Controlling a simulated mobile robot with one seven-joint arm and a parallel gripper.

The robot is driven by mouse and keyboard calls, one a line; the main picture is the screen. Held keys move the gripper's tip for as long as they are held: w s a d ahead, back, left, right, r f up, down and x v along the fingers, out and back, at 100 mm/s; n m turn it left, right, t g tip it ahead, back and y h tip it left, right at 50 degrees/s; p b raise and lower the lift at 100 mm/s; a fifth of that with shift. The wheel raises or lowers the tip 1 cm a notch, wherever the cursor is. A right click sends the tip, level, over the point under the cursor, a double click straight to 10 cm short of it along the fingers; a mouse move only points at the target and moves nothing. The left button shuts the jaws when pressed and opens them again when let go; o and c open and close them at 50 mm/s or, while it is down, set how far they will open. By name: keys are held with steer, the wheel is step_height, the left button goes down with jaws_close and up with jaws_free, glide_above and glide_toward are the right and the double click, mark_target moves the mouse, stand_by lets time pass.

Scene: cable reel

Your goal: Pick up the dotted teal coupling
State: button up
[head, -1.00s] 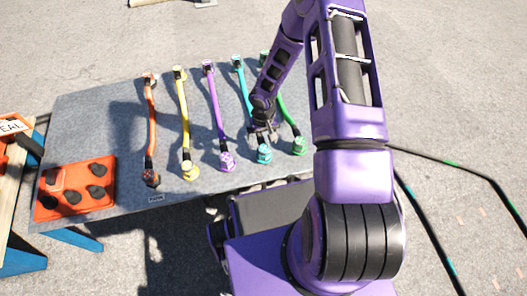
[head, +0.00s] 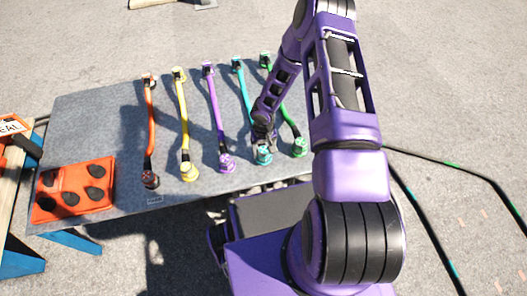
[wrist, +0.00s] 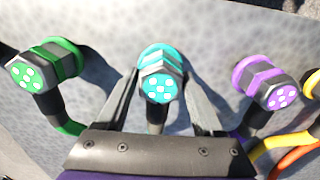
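The dotted teal coupling (wrist: 162,80) is in the middle of the wrist view, its end face marked with several pale dots. Its dark cable runs down from it toward my gripper's palm. My gripper (wrist: 162,78) is open, with one finger on each side of the coupling; I cannot tell whether either finger touches it. In the head view the teal coupling (head: 263,156) sits at the near end of the teal cable, and my gripper (head: 262,143) is right at it, partly hidden by my wrist.
The dotted green coupling (wrist: 42,67) and dotted purple coupling (wrist: 271,84) flank it. The yellow cable (head: 184,120) and orange cable (head: 151,118) lie farther left on the grey table (head: 110,110). An orange tray (head: 103,169) with dark recesses is at the table's left end.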

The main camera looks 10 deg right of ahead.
jaws_close()
steer(key=shift+r, duration=0.15)
